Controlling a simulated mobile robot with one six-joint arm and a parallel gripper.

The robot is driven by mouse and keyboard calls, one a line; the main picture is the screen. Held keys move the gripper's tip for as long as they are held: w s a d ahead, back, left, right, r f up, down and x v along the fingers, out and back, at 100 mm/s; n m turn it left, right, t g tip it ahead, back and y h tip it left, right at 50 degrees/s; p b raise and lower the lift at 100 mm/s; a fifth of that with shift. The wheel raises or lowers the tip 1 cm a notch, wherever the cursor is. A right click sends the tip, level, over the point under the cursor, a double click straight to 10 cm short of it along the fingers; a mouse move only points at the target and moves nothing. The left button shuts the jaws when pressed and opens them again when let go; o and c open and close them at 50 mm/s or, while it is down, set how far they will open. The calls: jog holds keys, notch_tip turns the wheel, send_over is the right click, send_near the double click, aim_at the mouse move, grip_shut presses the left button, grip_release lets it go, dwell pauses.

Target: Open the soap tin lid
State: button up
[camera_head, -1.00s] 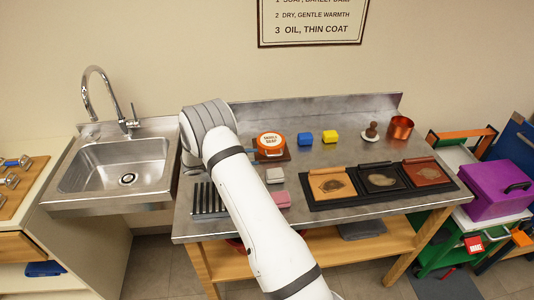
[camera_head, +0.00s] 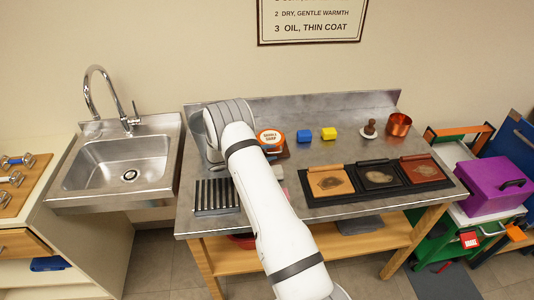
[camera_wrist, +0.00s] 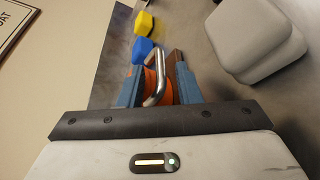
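The soap tin (camera_head: 268,137) is orange with a white label on top and sits on a brown wooden base towards the back of the steel bench. My arm hides part of it. In the wrist view its orange side (camera_wrist: 167,91) shows between and beyond the fingers of my gripper (camera_wrist: 158,88). A bent metal loop (camera_wrist: 160,70) stands out in front of the tin, between the fingers. The two blue-grey fingers are apart; I cannot tell whether they touch anything.
A blue block (camera_head: 304,136) and a yellow block (camera_head: 329,133) stand right of the tin. A black tray (camera_head: 341,200) with leather samples lies at front right, a dark slatted rack (camera_head: 216,196) at front left. In the wrist view, a pale grey block (camera_wrist: 252,40) is close on the right.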

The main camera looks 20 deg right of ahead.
grip_shut()
jog(key=shift+f, duration=0.1)
jog(key=shift+s+a, duration=0.1)
jog(key=shift+a, duration=0.2)
jog(key=shift+r, duration=0.25)
jog(key=shift+n, duration=0.3)
